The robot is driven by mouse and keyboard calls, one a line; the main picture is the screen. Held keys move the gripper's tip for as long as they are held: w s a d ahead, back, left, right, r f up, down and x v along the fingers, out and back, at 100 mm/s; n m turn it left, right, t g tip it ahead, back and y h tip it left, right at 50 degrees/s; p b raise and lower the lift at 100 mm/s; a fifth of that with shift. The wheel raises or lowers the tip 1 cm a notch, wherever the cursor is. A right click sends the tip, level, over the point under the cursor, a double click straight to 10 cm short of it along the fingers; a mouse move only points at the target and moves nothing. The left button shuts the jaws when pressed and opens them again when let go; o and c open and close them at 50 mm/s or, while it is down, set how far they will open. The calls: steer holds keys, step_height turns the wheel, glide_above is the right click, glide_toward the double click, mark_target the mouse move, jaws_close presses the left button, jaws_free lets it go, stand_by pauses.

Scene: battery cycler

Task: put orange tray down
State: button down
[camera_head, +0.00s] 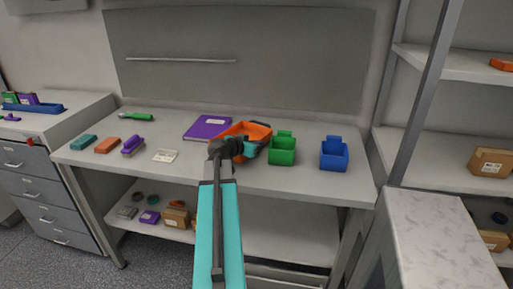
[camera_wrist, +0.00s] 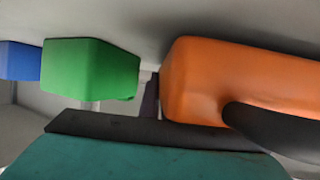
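The orange tray (camera_head: 258,131) is at the back middle of the workbench, just right of the purple book. My gripper (camera_head: 249,148) is at the tray's near side and appears shut on its wall. In the wrist view the orange tray (camera_wrist: 225,80) fills the right side, with a dark finger (camera_wrist: 275,132) against it. The other finger's contact is hidden. The tray is at or just above the workbench top (camera_head: 310,185); I cannot tell whether its base touches.
A green bin (camera_head: 282,152) stands close to the right of the tray, and a blue bin (camera_head: 334,157) farther right. A purple book (camera_head: 208,128) lies to the left. Several small items lie on the left. The bench front, right of my arm, is clear.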

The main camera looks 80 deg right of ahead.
steer(key=shift+f, duration=0.45)
steer(key=shift+f, duration=0.1)
steer(key=c, duration=2)
jaws_free()
steer(key=b+v, duration=0.2)
steer(key=v, duration=0.7)
steer(key=shift+a, duration=0.1)
steer(key=shift+w+b, duration=0.1)
steer(key=shift+b, duration=0.55)
steer(key=shift+a+b, duration=0.1)
steer(key=shift+b, duration=0.25)
steer(key=b+v, duration=0.2)
steer(key=b, duration=0.4)
steer(key=shift+a, duration=0.15)
